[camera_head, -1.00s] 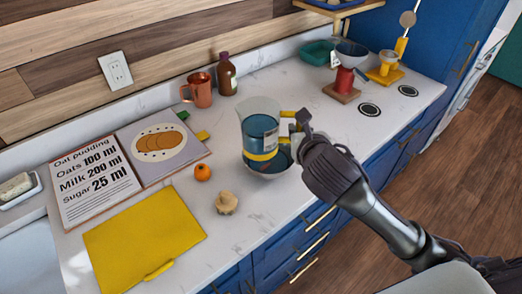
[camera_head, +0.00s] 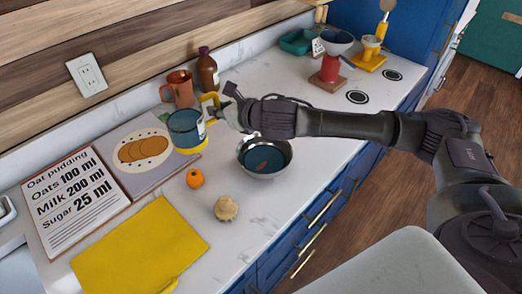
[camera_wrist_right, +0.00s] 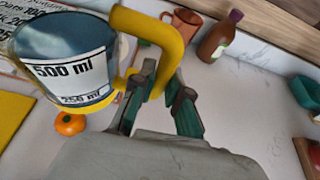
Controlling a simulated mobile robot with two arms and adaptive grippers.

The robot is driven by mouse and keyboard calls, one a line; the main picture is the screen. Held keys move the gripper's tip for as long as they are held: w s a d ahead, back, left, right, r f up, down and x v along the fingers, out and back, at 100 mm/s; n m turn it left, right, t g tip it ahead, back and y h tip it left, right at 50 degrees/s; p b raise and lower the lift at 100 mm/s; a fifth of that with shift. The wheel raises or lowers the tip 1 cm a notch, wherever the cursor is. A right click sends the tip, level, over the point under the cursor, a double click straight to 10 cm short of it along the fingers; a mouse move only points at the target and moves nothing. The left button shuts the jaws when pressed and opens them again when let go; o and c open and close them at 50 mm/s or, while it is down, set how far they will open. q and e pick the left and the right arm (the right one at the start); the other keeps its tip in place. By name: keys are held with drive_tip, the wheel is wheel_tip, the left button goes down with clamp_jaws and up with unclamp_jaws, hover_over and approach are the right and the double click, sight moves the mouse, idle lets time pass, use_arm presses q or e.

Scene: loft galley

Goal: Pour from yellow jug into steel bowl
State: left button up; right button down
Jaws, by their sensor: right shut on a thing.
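The yellow jug (camera_head: 185,130) is a clear measuring jug with blue contents, a yellow base and a yellow handle. It looks roughly upright, left of and behind the steel bowl, overlapping the recipe board's right edge. I cannot tell whether it touches the counter. My right gripper (camera_head: 222,108) is shut on the jug's handle. In the right wrist view the handle (camera_wrist_right: 160,35) lies at my fingers (camera_wrist_right: 162,102), and the jug's wall (camera_wrist_right: 75,72) shows 500 ml and 250 ml marks. The steel bowl (camera_head: 284,158) stands on the counter, dark blue inside with a reddish patch. My left gripper is out of view.
A copper mug (camera_head: 178,88) and brown bottle (camera_head: 207,70) stand close behind the jug. An orange fruit (camera_head: 195,178), a small beige item (camera_head: 226,208) and a yellow board (camera_head: 140,250) lie in front.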

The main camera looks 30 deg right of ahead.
drive_tip(key=shift+w+d+r+n+g+y+b, duration=0.9)
drive_tip(key=shift+w+d+r+n+y, duration=0.85)
drive_tip(key=shift+w+d, duration=3.3)
drive_tip(key=shift+n+g+y, duration=0.5)
drive_tip(key=shift+n+y, duration=0.05)
drive_tip(key=s+d+f, duration=0.1)
drive_tip(key=d+f, duration=0.3)
drive_tip(key=d, duration=0.2)
drive_tip(key=s+d+f+b, duration=0.1)
drive_tip(key=s+d+f, duration=0.1)
drive_tip(key=d+f, duration=0.2)
drive_tip(key=s+d+f+b, duration=0.1)
drive_tip(key=s+d+f, duration=0.1)
drive_tip(key=d+f, duration=0.2)
drive_tip(key=shift+d, duration=1.8)
drive_tip(key=shift+s+d+f, duration=0.3)
drive_tip(key=shift+d, duration=0.05)
drive_tip(key=shift+r, duration=0.1)
